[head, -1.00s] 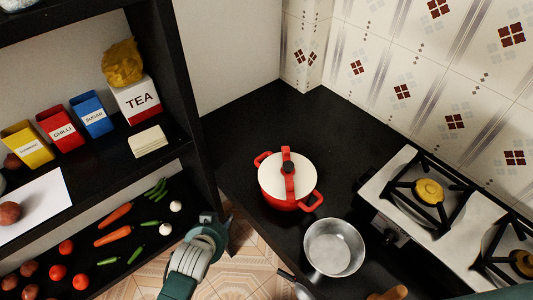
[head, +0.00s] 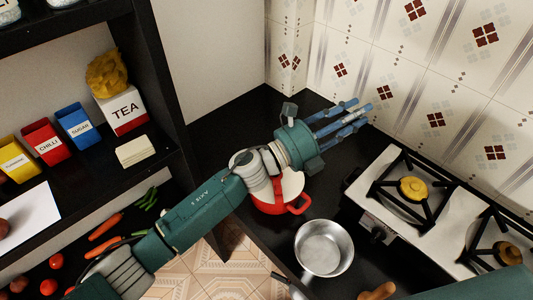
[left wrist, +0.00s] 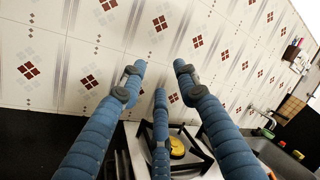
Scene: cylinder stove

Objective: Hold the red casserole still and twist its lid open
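The red casserole (head: 268,207) stands on the black counter, partly covered by my left arm. Part of its white lid (head: 293,184) shows below my wrist; the lid's knob is hidden. One red side handle shows at the lower right. My left gripper (head: 352,113) is above and beyond the casserole, its blue fingers pointing right toward the tiled wall. In the left wrist view the three fingers (left wrist: 158,85) are spread with nothing between them. The casserole does not show there. My right gripper is in neither view.
A steel saucepan (head: 324,248) stands just in front of the casserole. The stove (head: 372,206) with black grates is to the right. A shelf (head: 160,100) with tea, chilli and sugar boxes stands at the left. The counter's back corner is clear.

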